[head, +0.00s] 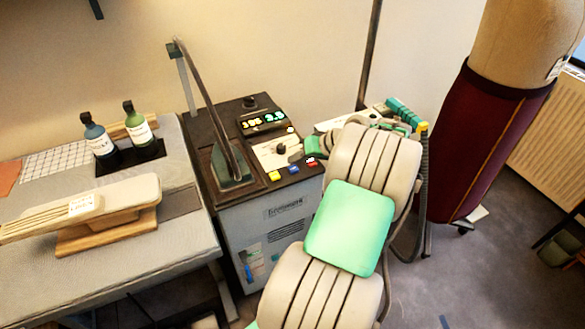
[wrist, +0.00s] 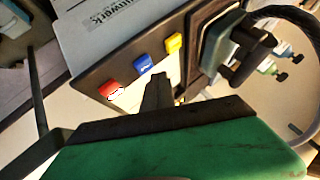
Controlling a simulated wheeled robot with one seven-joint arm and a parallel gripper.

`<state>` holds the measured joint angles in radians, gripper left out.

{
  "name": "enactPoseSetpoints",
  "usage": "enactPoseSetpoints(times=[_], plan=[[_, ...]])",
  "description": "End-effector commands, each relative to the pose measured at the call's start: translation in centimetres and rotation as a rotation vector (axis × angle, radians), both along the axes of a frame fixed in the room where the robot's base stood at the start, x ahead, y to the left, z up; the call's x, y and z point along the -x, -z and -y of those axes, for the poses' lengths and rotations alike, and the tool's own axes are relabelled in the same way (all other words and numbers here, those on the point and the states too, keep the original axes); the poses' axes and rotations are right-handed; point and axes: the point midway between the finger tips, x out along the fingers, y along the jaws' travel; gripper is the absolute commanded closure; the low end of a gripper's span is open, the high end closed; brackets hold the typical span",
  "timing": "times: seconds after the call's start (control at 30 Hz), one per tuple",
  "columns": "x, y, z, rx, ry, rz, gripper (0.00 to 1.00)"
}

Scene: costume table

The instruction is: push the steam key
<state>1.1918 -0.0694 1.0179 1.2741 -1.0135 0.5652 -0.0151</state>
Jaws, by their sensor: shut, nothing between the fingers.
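A row of three small keys sits on the front edge of the dark-topped steam unit (head: 222,205): yellow (head: 274,177), blue (head: 294,169) and red (head: 312,162). The wrist view shows red (wrist: 112,90), blue (wrist: 144,64) and yellow (wrist: 174,43). Their markings are too small to read, so I cannot tell which is the steam key. My gripper (wrist: 156,80) is shut and empty, its dark fingertips close to the blue key in the picture. Whether they touch anything is unclear. In the head view my arm largely hides the gripper.
An iron (head: 233,165) with a hose stands left of the keys. A lit display (head: 262,121) and a knob (head: 281,149) lie behind them. A padded table (head: 150,255) with bottles (head: 140,130) and a wooden sleeve board (head: 110,215) is left. A dress form (head: 490,130) stands right.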

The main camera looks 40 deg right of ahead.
Motion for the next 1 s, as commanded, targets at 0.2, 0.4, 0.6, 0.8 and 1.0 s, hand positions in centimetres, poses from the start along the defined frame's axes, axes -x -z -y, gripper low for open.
enactPoseSetpoints(times=[0.2, 0.4, 0.6, 0.8, 1.0], plan=[[0.0, 0.7, 0.0, -0.001, 0.000, 0.000, 1.00], [0.0, 0.9, 0.0, 0.000, 0.000, 0.000, 1.00], [0.0, 0.9, 0.0, 0.000, 0.000, 0.000, 1.00], [0.0, 1.2, 0.0, 0.000, 0.000, 0.000, 1.00], [0.0, 1.4, 0.0, 0.000, 0.000, 0.000, 1.00]])
